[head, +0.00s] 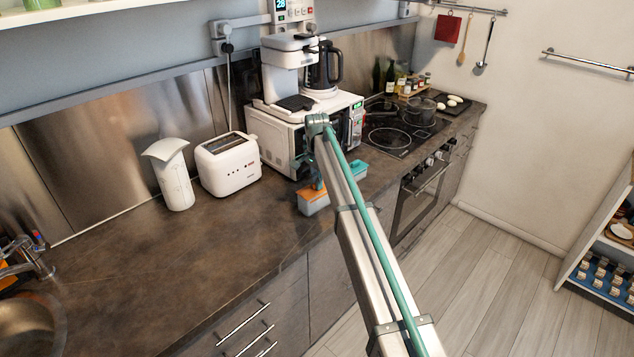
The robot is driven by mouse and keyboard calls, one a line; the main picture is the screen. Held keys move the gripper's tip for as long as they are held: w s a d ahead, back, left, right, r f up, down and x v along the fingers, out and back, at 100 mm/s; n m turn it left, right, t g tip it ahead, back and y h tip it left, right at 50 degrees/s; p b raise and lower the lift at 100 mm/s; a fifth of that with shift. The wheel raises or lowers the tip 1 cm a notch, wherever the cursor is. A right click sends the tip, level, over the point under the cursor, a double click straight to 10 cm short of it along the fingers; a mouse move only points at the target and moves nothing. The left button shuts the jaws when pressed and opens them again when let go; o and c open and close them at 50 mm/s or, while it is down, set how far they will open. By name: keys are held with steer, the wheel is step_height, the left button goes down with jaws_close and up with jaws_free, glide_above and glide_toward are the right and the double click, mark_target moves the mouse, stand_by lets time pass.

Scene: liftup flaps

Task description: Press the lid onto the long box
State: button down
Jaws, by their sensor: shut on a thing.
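A grey box (314,207) stands near the front edge of the counter, in front of the white microwave. An orange lid (309,194) shows at its top; I cannot tell whether it is fully seated. A teal-topped piece (358,168) shows just right of my arm; the arm hides whether it belongs to the same long box or to a separate one. My gripper (318,186) points down at the orange lid and is shut on it, with its fingertips small and partly hidden by my arm.
A white microwave (278,142) carrying a coffee machine stands close behind the box. A cooktop (385,138) lies to the right. The counter's left front (190,245) is clear.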

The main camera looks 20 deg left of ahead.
steer(key=c, duration=0.6)
jaws_free()
steer(key=shift+c, duration=0.2)
steer(key=shift+r+p, duration=1.45)
steer(key=shift+r, duration=2.05)
jaws_close()
steer(key=shift+f, duration=0.75)
steer(key=shift+f+b, duration=0.35)
